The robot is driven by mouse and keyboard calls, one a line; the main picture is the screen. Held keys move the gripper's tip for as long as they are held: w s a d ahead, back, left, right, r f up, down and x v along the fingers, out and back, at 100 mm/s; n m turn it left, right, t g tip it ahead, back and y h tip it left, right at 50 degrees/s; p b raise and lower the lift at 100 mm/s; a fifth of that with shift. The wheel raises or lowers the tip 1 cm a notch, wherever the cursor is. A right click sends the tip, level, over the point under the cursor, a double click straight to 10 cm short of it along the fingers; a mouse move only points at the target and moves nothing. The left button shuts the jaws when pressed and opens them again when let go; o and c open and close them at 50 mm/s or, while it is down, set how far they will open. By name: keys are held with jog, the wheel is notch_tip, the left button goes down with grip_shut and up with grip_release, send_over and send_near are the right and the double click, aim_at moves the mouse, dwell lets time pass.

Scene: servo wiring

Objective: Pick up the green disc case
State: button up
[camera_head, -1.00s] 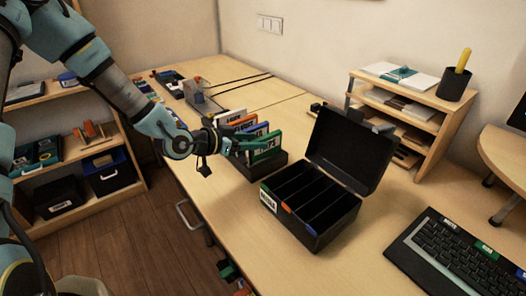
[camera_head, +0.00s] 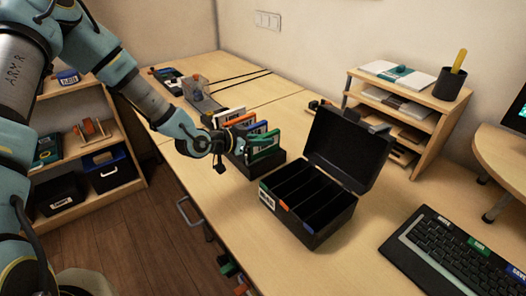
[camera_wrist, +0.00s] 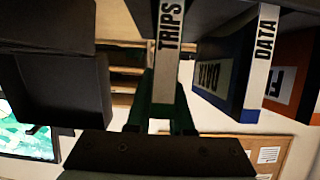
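The green disc case (camera_head: 263,144) is the nearest of a row of upright cases in a dark holder (camera_head: 257,167) on the table. My gripper (camera_head: 235,145) is at its left edge. In the wrist view the green case (camera_wrist: 168,50), with a white spine reading TRIPS, stands between my two green fingers (camera_wrist: 162,105), which press close on both sides. The fingertips are partly hidden by the case. I cannot tell whether its bottom edge is clear of the holder.
A blue case (camera_wrist: 235,75) and an orange case (camera_wrist: 290,75) stand beside the green one. An open black box (camera_head: 309,205) with empty compartments is to the right. A keyboard (camera_head: 455,255) lies at the front right, and a wooden shelf unit (camera_head: 405,105) stands behind.

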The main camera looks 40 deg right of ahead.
grip_shut()
dwell(0.3)
